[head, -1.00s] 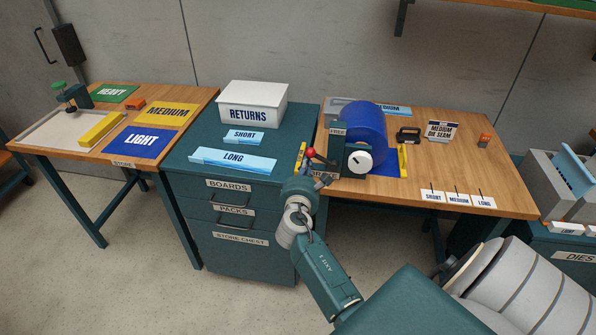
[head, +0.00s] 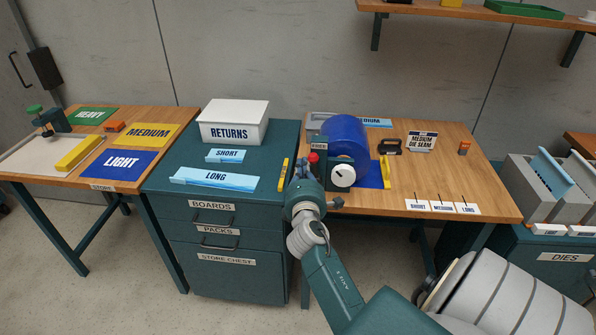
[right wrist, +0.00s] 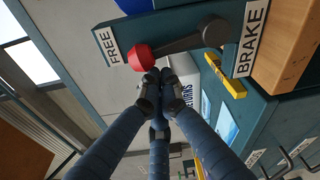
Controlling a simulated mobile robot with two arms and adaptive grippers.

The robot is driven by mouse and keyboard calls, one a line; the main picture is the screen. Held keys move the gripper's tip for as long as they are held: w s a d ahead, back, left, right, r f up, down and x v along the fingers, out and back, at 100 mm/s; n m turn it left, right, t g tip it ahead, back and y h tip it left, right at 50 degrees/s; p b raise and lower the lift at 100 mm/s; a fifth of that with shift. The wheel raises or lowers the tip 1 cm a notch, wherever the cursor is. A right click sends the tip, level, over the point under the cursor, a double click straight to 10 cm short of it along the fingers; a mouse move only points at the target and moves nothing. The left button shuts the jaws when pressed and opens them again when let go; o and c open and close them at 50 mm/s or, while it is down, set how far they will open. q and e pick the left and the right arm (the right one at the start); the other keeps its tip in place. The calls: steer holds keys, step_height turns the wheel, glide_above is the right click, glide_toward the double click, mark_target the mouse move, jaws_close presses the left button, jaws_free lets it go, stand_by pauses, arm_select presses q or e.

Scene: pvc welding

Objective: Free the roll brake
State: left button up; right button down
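The roll brake lever has a red knob (right wrist: 138,56) on a dark arm (right wrist: 185,42). The knob lies close to the FREE label (right wrist: 107,45) and away from the BRAKE label (right wrist: 250,40). In the head view the red knob (head: 313,157) is just below the FREE label (head: 318,145), beside the blue roll (head: 346,135). My right gripper (right wrist: 161,88) has its fingertips together right by the knob, with nothing seen between them; I cannot tell if they touch it. In the head view this gripper (head: 305,168) is partly hidden by its own arm. My left gripper is out of view.
A white dial (head: 343,176) sits on the roll stand's front. The teal store chest (head: 225,250) with a RETURNS box (head: 233,122) is to the left. Bare wooden bench (head: 450,175) lies to the right, with size cards at its front edge.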

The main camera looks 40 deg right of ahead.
steer(key=shift+s+d+r+m, duration=0.25)
steer(key=shift+s+d+m, duration=0.15)
steer(key=shift+m, duration=0.5)
steer(key=shift+s, duration=0.1)
